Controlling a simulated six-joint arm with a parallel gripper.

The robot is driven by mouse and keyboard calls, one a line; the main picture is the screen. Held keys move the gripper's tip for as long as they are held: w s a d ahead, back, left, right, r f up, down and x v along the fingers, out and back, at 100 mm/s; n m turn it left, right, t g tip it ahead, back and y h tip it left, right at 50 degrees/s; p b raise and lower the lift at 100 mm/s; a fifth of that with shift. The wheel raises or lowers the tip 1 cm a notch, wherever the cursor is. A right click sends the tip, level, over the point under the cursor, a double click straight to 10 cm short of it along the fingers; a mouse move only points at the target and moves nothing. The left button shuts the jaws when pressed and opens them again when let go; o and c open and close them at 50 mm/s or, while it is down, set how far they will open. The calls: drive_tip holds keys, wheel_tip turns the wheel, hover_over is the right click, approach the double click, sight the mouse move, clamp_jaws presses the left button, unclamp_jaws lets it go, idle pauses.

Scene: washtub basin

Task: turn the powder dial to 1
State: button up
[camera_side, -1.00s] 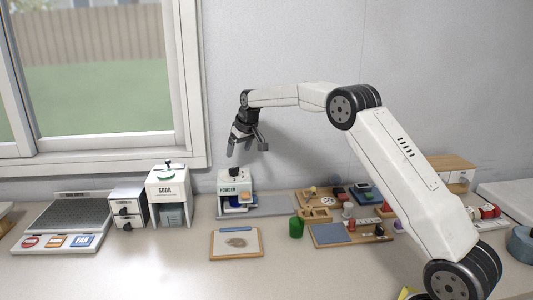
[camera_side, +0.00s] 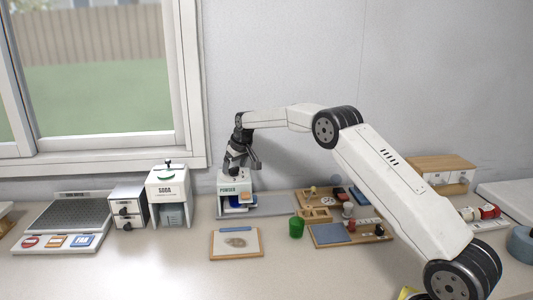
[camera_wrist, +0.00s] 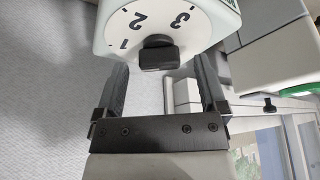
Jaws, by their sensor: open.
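The white powder dispenser (camera_side: 235,187), labelled POWDER, stands on the counter below my gripper (camera_side: 243,168). In the wrist view its round white dial face (camera_wrist: 118,22) shows the numbers 1, 2 and 3. The black dial knob (camera_wrist: 158,54) sits on that face. My gripper (camera_wrist: 162,78) is open, its two dark fingers to either side of the knob in this view, with nothing between them that I can see gripped. I cannot tell which number the knob points to. In the side view my gripper hides the knob.
The white soda dispenser (camera_side: 169,195) stands to the left, with a small drawer unit (camera_side: 128,208) beside it. A clipboard (camera_side: 236,254) lies in front.

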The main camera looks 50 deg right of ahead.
drive_tip(key=shift+w+f, duration=0.1)
drive_tip(key=shift+f, duration=0.15)
clamp_jaws()
drive_tip(key=shift+m+h, duration=0.3)
drive_tip(key=shift+m, duration=0.5)
unclamp_jaws()
drive_tip(key=shift+r, duration=0.15)
